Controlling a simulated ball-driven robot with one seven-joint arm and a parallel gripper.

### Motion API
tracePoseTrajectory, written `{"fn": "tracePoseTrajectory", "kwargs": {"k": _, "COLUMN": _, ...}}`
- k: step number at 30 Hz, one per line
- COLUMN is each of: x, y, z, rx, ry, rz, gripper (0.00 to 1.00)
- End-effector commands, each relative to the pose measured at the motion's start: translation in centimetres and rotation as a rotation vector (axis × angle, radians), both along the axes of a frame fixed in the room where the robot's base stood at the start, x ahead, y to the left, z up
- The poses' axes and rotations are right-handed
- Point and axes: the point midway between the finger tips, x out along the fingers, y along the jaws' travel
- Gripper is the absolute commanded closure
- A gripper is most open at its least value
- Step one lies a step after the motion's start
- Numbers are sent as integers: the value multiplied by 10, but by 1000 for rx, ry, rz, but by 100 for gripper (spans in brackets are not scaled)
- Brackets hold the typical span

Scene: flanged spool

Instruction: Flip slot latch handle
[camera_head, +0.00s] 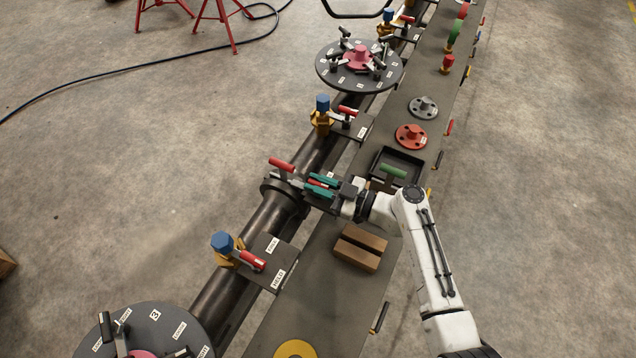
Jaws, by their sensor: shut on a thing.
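My gripper (321,187), with teal fingers, reaches in from the right over the dark pipe line. It is shut on a red handle, and a bit of red (317,183) shows between the fingers. Which latch part this handle belongs to is mostly hidden by my gripper. A second red handle (281,165) sticks up just left of it, by the flange (284,190) on the pipe. Nearer, another red-handled latch (252,260) sits beside a blue-capped brass valve (222,243) on a plate with small white labels.
The long grey bench (318,290) runs beside the pipe. On it are wooden blocks (360,247), a black tray (402,158) with a green-handled item, and an orange-red flange (411,136). Round dark plates (358,66) with clamps stand at the far and near ends.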

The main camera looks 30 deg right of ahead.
Motion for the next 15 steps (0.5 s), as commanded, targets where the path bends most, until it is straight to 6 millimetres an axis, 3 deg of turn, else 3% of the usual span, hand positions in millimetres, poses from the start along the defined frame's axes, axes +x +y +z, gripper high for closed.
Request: {"fn": "tracePoseTrajectory", "kwargs": {"k": 15, "x": 0, "y": 1, "z": -5, "rx": -2, "ry": -1, "rz": -41, "gripper": 100}}
